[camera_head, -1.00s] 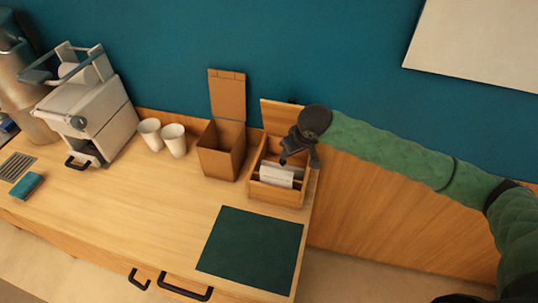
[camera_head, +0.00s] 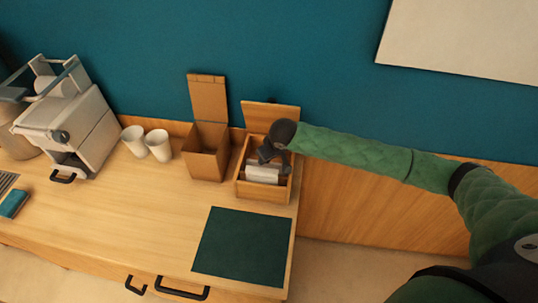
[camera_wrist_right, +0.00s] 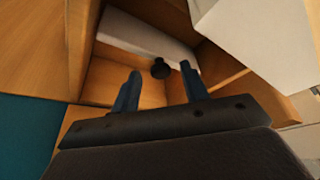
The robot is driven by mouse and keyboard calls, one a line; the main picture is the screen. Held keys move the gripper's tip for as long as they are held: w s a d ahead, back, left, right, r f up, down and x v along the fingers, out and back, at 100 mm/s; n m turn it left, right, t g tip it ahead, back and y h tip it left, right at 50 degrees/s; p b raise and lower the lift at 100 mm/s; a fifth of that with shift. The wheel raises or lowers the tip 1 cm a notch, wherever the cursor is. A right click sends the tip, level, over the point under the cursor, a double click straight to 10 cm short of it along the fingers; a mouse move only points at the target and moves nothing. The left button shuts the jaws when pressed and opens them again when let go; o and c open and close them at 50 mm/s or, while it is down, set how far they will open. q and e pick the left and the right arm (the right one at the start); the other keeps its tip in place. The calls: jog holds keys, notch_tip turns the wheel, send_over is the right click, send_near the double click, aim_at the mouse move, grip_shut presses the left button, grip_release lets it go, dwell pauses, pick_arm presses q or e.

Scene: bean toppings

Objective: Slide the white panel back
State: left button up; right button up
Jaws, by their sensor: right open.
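An open wooden box (camera_head: 265,193) stands near the back right of the counter, with its lid raised against the wall. A white panel (camera_head: 263,175) shows inside it, partly hidden by my right gripper (camera_head: 272,153), which reaches down into the box from the right. In the right wrist view the white panel (camera_wrist_right: 150,40) lies among wooden walls, and a small black knob (camera_wrist_right: 160,68) shows by its edge. My right gripper (camera_wrist_right: 160,78) is open, with its two fingers on either side of the knob. Contact is unclear. My left gripper is not in view.
A tall open brown box (camera_head: 206,155) stands just left of the wooden box. Two white cups (camera_head: 145,143) and a coffee machine (camera_head: 70,118) are further left. A dark green mat (camera_head: 241,246) lies in front. A white block (camera_wrist_right: 265,38) is close at right in the wrist view.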

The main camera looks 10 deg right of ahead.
jog(key=shift+c, duration=0.3)
grip_shut()
jog(key=w, duration=0.1)
jog(key=w+d, duration=0.1)
jog(key=w, duration=0.2)
jog(key=shift+w+d, duration=0.15)
jog(key=shift+d, duration=0.2)
jog(key=shift+o, duration=0.3)
grip_release()
